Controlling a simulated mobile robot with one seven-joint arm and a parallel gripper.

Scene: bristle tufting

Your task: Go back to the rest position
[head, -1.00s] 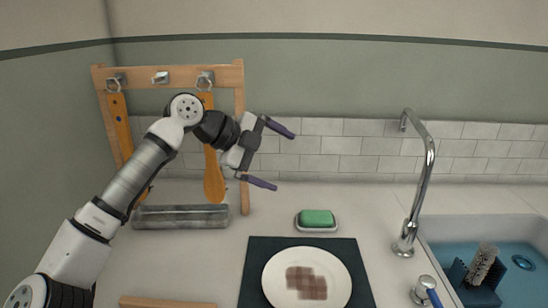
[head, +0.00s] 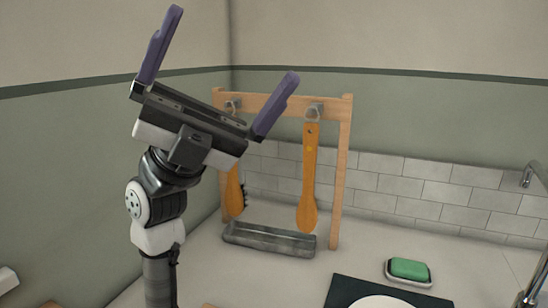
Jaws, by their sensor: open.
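My gripper (head: 222,72) is raised high at the left of the head view. Its two purple fingers are wide apart, with nothing between them. It points up and to the right, in front of the wall and the left part of a wooden rack (head: 346,165). My arm below it stands nearly upright and touches nothing that I can see.
Two wooden brushes hang on the rack, one at the left (head: 234,195) and one at the right (head: 310,180). A grey metal tray (head: 270,240) lies below. A green sponge (head: 410,268) sits in its dish. A plate (head: 382,302) on a dark mat (head: 345,289) and a tap (head: 532,178) are partly cut off.

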